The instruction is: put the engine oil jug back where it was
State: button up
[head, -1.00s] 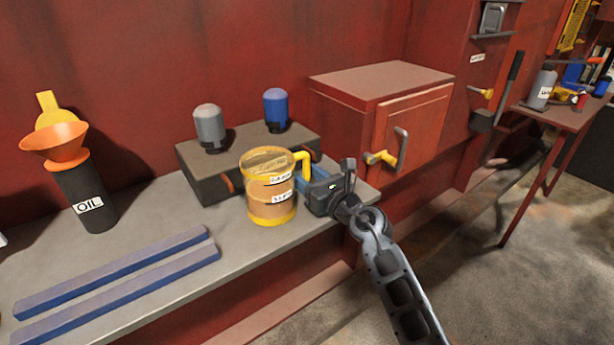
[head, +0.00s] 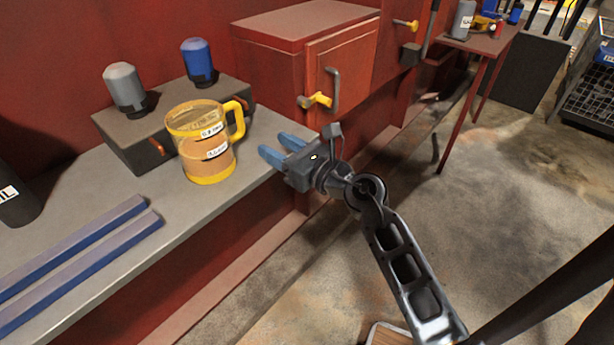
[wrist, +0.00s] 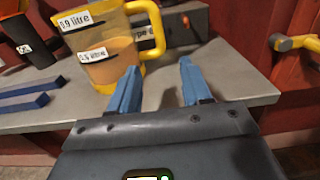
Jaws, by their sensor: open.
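The engine oil jug (head: 206,150) is a clear jug with a yellow rim, base and handle, holding amber oil. It stands upright on the grey shelf (head: 75,210), in front of a dark box. Its handle points right, towards the red cabinet. In the wrist view the jug (wrist: 98,48) stands at upper left with labels "0.9 litre" and "0.5 litre". My gripper (head: 277,148) is open and empty, to the right of the jug and apart from it, at the shelf's front edge. Its blue fingers show in the wrist view with nothing between them.
A dark box (head: 125,145) behind the jug carries a grey filter (head: 124,88) and a blue filter (head: 198,62). Two blue bars (head: 80,260) lie on the shelf at left. A red cabinet (head: 280,75) with a yellow-tipped handle stands at right. Floor lies open at right.

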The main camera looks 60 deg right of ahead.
jog(key=s+a+m+t+y, duration=0.1)
jog(key=s+a+m+y, duration=0.1)
jog(key=s+a+m, duration=0.6)
jog(key=s+a+m+t+y, duration=0.1)
jog(key=s+a+m, duration=0.2)
jog(key=a+m, duration=0.6)
jog(key=s+a+m+g+y, duration=0.1)
jog(key=s+a+m+g, duration=0.1)
jog(key=s+m, duration=0.5)
jog(key=s+a+m+g+y, duration=0.1)
jog(key=s+a+m, duration=0.3)
jog(key=s+m, duration=0.4)
jog(key=shift+s+a+r+m+g, duration=0.3)
jog(key=shift+s+a+r+g, duration=0.15)
jog(key=shift+g, duration=0.35)
